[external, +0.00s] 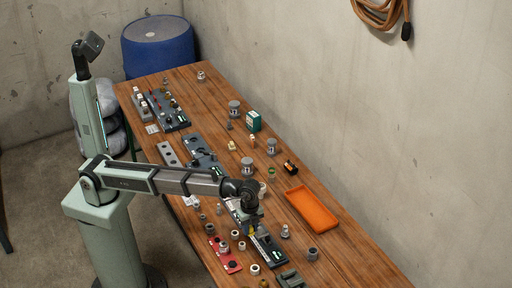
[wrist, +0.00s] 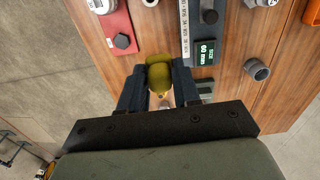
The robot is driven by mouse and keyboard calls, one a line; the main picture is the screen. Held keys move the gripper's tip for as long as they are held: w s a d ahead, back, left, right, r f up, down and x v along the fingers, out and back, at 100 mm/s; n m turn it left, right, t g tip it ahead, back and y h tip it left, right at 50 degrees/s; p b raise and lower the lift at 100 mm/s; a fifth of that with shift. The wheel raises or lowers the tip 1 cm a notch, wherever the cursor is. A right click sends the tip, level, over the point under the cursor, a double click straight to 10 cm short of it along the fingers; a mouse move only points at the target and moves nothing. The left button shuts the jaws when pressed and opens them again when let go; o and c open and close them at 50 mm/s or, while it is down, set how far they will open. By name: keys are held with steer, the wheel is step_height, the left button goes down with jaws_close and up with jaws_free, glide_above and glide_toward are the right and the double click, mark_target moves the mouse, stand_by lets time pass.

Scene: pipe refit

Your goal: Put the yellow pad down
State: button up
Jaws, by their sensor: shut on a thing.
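The yellow pad (wrist: 159,76) is an olive-yellow piece between the two dark fingers of my gripper (wrist: 160,88) in the wrist view. The gripper is shut on it. Below the pad, the wrist view shows bare wood and the edge of a dark panel. I cannot tell how far the pad is above the table. In the external view my gripper (external: 251,228) is over the near part of the table, beside the dark panel (external: 268,250); the pad is too small there to make out clearly.
A red plate (external: 222,254) with a dark knob lies left of the gripper. The dark panel has a green "60 mm" display (wrist: 205,52). A grey ring (wrist: 257,69) and an orange tray (external: 312,209) are to the right. Several fittings stand around; bare wood shows at the near right.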

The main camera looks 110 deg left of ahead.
steer(key=s+a+n, duration=0.1)
steer(key=a+n, duration=0.4)
steer(key=a, duration=1.3)
steer(key=n, duration=1.3)
glide_above(239, 158)
steer(key=shift+a+f, duration=0.1)
steer(key=shift+f, duration=7.55)
steer(key=shift+f, duration=0.1)
steer(key=o, duration=1)
